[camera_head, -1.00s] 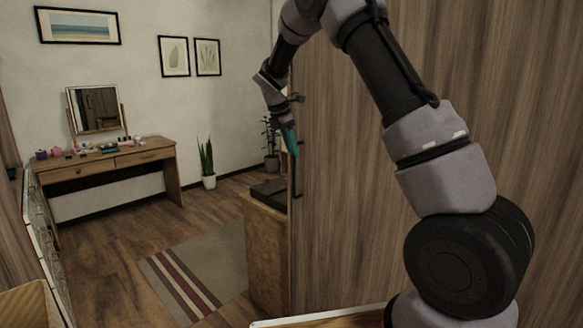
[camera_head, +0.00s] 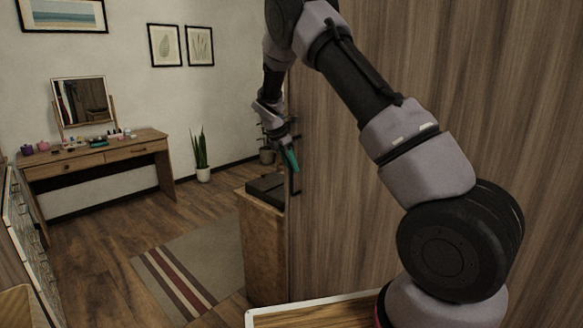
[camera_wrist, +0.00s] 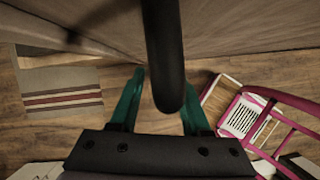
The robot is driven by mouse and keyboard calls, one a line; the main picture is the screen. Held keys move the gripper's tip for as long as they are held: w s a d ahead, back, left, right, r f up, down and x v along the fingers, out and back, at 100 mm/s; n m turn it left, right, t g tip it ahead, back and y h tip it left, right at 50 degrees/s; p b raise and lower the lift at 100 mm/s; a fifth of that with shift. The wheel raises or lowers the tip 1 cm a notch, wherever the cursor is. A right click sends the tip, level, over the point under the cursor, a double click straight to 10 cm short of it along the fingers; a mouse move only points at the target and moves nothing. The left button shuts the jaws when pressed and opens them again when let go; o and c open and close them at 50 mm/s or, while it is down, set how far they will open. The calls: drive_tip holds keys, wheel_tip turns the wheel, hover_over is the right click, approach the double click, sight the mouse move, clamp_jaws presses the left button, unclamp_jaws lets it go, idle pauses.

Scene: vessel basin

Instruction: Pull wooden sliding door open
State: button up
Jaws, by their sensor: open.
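The wooden sliding door (camera_head: 400,70) is the tall wood-grain panel filling the right half of the head view. Its black bar handle (camera_head: 297,180) stands near the door's left edge. My gripper (camera_head: 291,160) is at the handle, with teal fingers pointing down. In the wrist view, my gripper (camera_wrist: 162,100) is open, one teal finger on each side of the black handle (camera_wrist: 165,60). The handle's rounded end lies between the fingers. I cannot tell whether a finger touches it. The door face (camera_wrist: 240,30) runs along the top of the wrist view.
A wooden cabinet (camera_head: 262,245) with a black item on top stands just left of the door edge. A dressing table (camera_head: 95,160) with a mirror is at the back left. A striped rug (camera_head: 190,265) lies on open floor. A pink frame (camera_wrist: 270,105) shows below right.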

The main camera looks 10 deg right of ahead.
drive_tip(key=shift+w+d+f, duration=0.1)
drive_tip(key=shift+d+f, duration=0.1)
drive_tip(key=shift+f, duration=0.3)
clamp_jaws()
idle(1.2)
